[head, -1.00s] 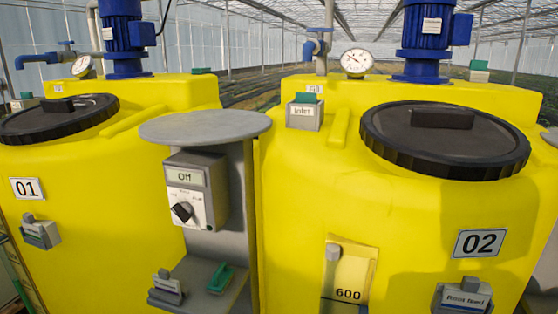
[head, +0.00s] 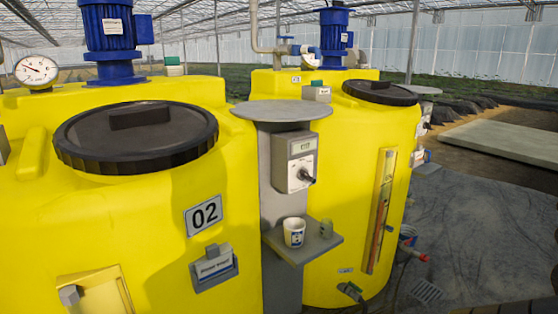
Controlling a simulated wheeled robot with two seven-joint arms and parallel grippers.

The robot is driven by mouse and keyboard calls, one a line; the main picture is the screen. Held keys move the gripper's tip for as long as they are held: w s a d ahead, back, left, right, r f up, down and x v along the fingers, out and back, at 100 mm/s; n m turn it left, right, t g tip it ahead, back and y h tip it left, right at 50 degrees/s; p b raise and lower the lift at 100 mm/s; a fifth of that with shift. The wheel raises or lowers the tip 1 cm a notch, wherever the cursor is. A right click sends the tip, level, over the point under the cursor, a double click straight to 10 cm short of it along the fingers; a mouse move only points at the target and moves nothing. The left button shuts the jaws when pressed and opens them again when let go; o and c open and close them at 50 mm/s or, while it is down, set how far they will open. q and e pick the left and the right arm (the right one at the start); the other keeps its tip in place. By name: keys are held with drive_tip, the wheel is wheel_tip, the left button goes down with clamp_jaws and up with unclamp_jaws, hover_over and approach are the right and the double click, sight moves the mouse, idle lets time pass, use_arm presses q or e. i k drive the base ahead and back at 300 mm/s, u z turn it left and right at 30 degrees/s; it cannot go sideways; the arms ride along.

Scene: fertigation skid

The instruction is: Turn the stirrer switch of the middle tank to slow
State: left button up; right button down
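The tank marked 02 (head: 225,150) is yellow and fills the left side of the head view, with a black lid (head: 135,140) and a blue motor (head: 110,35) on top. A grey-white switch box (head: 294,160) is mounted on a grey post between this tank and another yellow tank (head: 350,140) to its right. It has a small display (head: 303,146), too small to read surely, and a dark knob (head: 306,177) pointing to the right. The frame does not show which tank this box belongs to. Neither of my grippers is in view.
A round grey plate (head: 281,110) tops the post. A small shelf (head: 318,245) below the box holds a white and blue cup (head: 294,232) and a small greenish object (head: 326,228). Open dark floor (head: 490,220) lies at the right.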

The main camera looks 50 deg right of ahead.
sight(302, 173)
drive_tip(key=z, duration=2.9)
drive_tip(key=i, duration=1.7)
drive_tip(key=u, duration=2.8)
